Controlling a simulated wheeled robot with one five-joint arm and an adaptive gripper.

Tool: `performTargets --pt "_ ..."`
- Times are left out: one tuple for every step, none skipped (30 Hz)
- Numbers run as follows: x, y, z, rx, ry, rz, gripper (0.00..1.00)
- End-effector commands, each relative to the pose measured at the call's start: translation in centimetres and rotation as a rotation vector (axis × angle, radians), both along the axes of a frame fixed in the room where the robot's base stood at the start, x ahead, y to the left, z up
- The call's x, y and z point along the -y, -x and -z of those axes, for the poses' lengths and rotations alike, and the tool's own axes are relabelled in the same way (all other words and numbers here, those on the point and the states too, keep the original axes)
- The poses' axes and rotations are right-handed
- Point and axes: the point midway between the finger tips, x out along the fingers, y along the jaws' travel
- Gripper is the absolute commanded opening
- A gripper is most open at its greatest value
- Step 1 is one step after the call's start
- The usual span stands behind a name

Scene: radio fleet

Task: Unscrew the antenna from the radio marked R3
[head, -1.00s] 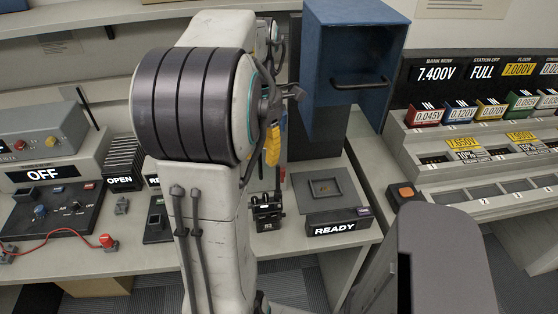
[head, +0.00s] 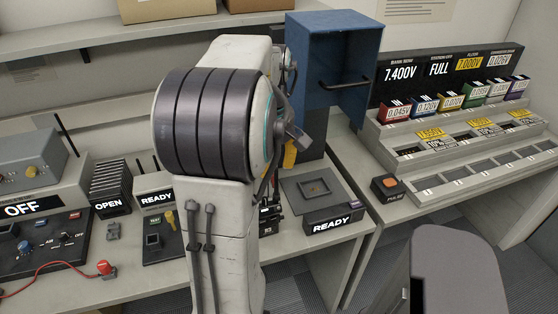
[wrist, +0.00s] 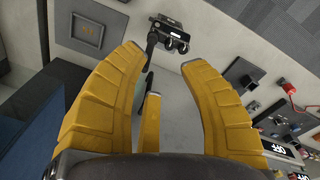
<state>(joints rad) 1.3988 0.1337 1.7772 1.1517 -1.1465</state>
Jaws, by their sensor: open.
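The radio marked R3 (head: 269,219) is a small black handset standing on the bench, with its left side hidden behind my arm in the head view. The radio also shows at the top of the wrist view (wrist: 172,32). Its dark antenna (wrist: 150,45) appears as a thin black stick beside the left fingertip; whether they touch I cannot tell. My gripper (wrist: 162,60) has yellow fingers spread apart, with nothing clasped between them. In the head view only a bit of yellow finger shows, above and right of the radio.
A grey pad (head: 293,186) with a small square tray and a READY box (head: 334,221) lie right of the radio. A blue open cabinet (head: 303,70) stands behind. A test panel (head: 165,243) is left of my arm. An orange PULSE button (head: 388,184) sits on the right bench.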

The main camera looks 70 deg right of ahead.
Motion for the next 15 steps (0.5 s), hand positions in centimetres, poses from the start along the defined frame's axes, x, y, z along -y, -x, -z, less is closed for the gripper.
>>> performTargets --pt "0.2 0.0 0.0 0.010 0.007 0.100 0.39" --pt "0.3 -0.1 0.0 0.017 0.011 0.165 0.39" --pt "0.5 -0.1 0.0 0.027 0.018 0.252 0.39" --pt "0.6 -0.1 0.0 0.034 0.023 0.316 0.39" --pt "0.8 -0.1 0.0 0.042 0.026 0.378 0.39" --pt "0.9 -0.2 -0.1 0.052 0.030 0.460 0.39" --pt "1.0 -0.2 -0.1 0.059 0.034 0.518 0.39" --pt "1.1 -0.2 -0.1 0.067 0.036 0.574 0.39" --pt "1.2 -0.2 -0.1 0.078 0.041 0.646 0.39" --pt "1.3 -0.2 -0.1 0.084 0.042 0.696 0.39" --pt "1.4 -0.2 -0.1 0.091 0.044 0.744 0.39" --pt "1.5 -0.3 -0.1 0.100 0.045 0.803 0.39" --pt "1.5 -0.3 -0.1 0.105 0.045 0.843 0.39" --pt "1.5 -0.3 -0.2 0.110 0.045 0.882 0.39" --pt "1.6 -0.3 -0.2 0.116 0.045 0.925 0.39"
